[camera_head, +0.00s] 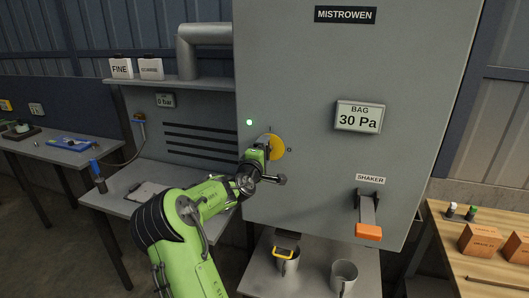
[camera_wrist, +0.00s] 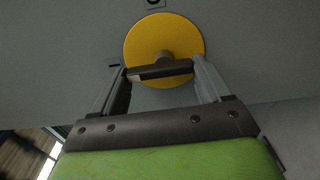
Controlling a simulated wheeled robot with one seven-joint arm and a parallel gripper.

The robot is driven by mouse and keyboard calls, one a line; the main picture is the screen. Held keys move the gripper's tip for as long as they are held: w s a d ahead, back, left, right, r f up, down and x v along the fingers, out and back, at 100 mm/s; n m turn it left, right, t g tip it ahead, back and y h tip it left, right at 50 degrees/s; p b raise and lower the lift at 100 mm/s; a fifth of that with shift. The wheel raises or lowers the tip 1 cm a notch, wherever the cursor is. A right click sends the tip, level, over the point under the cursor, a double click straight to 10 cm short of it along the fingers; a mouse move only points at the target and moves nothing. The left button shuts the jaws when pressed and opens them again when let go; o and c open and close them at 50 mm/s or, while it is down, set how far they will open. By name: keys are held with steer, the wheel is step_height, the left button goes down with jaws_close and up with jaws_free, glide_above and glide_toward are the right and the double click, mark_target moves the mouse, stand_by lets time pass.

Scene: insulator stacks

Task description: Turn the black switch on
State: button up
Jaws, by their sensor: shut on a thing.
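The black switch (camera_wrist: 160,69) is a dark bar handle in front of a round yellow plate (camera_wrist: 164,40) on the grey cabinet face. In the head view the yellow plate (camera_head: 277,148) shows beside my gripper (camera_head: 264,149), which hides most of the switch there. In the wrist view my gripper (camera_wrist: 161,72) has one finger at each end of the black bar and is shut on it. The bar lies nearly level in that view. Small marks stand above and to the right of the plate in the head view; the right one looks like O.
A green lamp (camera_head: 249,122) glows on the cabinet (camera_head: 305,70), left above the switch. A BAG display (camera_head: 359,117) reads 30 Pa. The orange-ended SHAKER lever (camera_head: 368,231) juts out at lower right. Metal cups (camera_head: 343,278) stand below. Side tables flank the cabinet.

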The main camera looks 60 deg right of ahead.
steer(key=o, duration=1)
steer(key=shift+a, duration=0.15)
steer(key=a, duration=0.5)
steer(key=s+a+b, duration=0.1)
steer(key=a, duration=0.4)
steer(key=s+a+b, duration=0.1)
steer(key=a, duration=0.4)
steer(key=shift+s+a, duration=0.2)
